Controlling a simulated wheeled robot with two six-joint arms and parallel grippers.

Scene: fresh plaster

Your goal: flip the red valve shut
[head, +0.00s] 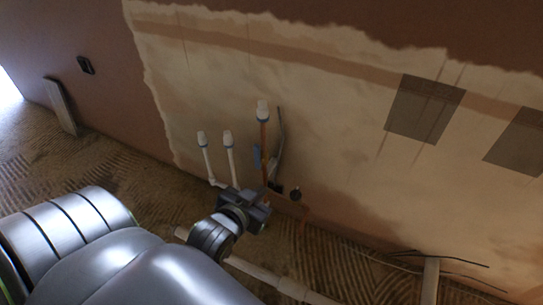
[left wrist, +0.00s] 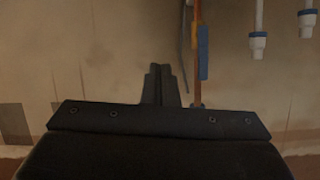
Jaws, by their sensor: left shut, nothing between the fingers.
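I can make out no red valve handle in either view. A copper pipe (head: 264,148) with a white cap stands against the plastered wall, with a blue lever-like piece (head: 257,156) beside it. My left gripper (head: 268,197) is at the pipe's lower end and hides part of it. In the left wrist view the pipe (left wrist: 197,80) and blue piece (left wrist: 203,52) are right of the fingers (left wrist: 160,84), which are shut and empty. I cannot tell whether the gripper touches the pipe. My right gripper is not in view.
Two white capped pipes (head: 228,155) stand left of the copper pipe. A grey strip (head: 279,145) rises just right of it. A pale pipe (head: 265,276) lies along the ridged floor.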

